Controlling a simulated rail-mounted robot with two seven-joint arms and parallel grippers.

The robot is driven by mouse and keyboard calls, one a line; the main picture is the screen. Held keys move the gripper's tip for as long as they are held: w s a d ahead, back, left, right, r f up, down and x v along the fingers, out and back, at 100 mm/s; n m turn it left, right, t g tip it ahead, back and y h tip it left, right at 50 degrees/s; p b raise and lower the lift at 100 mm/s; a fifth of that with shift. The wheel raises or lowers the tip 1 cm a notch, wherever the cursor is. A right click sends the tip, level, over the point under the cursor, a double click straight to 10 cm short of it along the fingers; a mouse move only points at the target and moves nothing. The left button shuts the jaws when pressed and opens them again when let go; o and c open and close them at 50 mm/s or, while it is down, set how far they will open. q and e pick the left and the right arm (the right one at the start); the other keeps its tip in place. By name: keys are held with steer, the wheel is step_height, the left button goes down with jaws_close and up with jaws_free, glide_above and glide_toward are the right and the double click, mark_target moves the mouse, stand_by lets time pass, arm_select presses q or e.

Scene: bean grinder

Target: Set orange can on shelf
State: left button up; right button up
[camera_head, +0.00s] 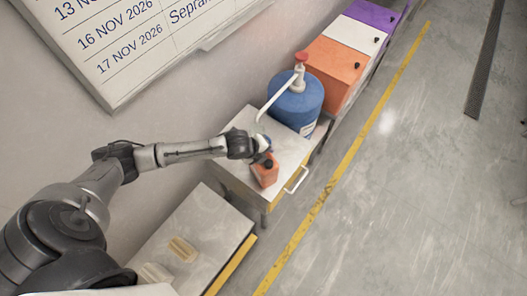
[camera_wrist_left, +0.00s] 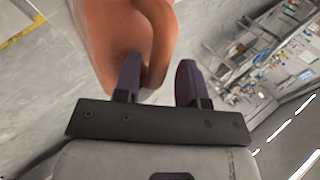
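The orange can (camera_head: 265,174), with a dark cap, is at the front edge of a pale-topped cart (camera_head: 237,160) in the head view. I cannot tell whether its base touches the cart top. My left gripper (camera_head: 264,146) is just behind it. In the left wrist view the orange can (camera_wrist_left: 108,38) fills the upper middle, its top and far side cut off. My left gripper's purple fingers (camera_wrist_left: 159,77) stand partly apart on either side of its handle and look closed on it. My right gripper is in neither view. I cannot make out which surface is the shelf.
A blue drum (camera_head: 296,104) with a red-topped pump and white spout stands behind the can. Orange (camera_head: 333,68), white (camera_head: 354,35) and purple (camera_head: 373,14) cabinets line the wall beyond. A lower pale-topped unit (camera_head: 212,222) holds small tan pieces. Floor is clear right of the yellow line.

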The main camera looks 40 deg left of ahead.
arm_select(q)
steer(key=shift+s+f, duration=0.1)
steer(key=shift+f, duration=0.05)
steer(key=v, duration=1.2)
steer(key=s+d+f+n, duration=0.4)
steer(key=s+d+n, duration=0.5)
steer(key=d, duration=0.2)
steer(key=s+a+n+g+y, duration=0.1)
steer(key=s+n+g, duration=0.2)
steer(key=s+n, duration=0.7)
steer(key=shift+s+f+y, duration=0.3)
steer(key=shift+f+y, duration=0.1)
steer(key=shift+f, duration=0.1)
